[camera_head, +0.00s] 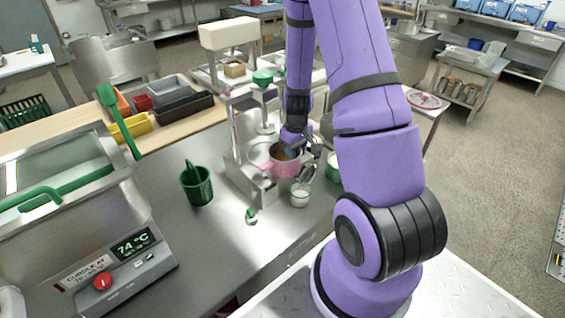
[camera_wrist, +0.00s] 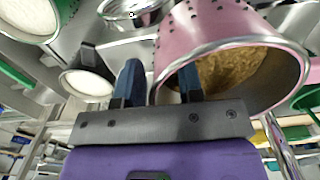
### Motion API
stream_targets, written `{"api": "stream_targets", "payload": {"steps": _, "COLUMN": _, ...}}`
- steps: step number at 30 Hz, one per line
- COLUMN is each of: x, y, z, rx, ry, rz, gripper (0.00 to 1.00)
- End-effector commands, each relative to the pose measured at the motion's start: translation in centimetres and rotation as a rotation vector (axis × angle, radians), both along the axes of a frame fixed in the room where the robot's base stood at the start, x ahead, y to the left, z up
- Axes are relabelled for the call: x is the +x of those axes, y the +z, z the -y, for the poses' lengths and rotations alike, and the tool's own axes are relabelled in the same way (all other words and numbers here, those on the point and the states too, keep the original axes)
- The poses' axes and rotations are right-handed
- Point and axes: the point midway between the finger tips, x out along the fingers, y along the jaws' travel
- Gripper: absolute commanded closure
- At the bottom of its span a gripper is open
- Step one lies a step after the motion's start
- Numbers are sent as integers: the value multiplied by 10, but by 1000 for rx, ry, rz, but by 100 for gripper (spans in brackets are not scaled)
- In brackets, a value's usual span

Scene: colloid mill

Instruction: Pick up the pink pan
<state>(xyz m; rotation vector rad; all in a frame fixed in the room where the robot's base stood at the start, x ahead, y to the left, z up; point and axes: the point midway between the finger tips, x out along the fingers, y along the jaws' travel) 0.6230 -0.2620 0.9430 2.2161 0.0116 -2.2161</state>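My gripper (camera_head: 297,147) is at the pan's upper right rim in the head view. In the wrist view the pink pan (camera_wrist: 215,32) fills the upper right, its steel rim facing me. My gripper (camera_wrist: 160,70) has its two dark blue fingers apart. The right finger overlaps the pan's opening and the left finger is outside, with the rim between them. A gap shows beside the wall.
A small jar of white contents (camera_head: 300,196) stands close in front of the pan. A green vessel (camera_head: 334,168) with white contents is just right, partly behind my arm. The counter's front (camera_head: 225,250) is mostly clear.

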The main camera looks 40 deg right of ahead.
Motion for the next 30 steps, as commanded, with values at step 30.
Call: {"api": "stream_targets", "payload": {"steps": 30, "x": 4, "y": 16, "z": 1, "rx": 0, "ry": -1, "rz": 2, "gripper": 100}}
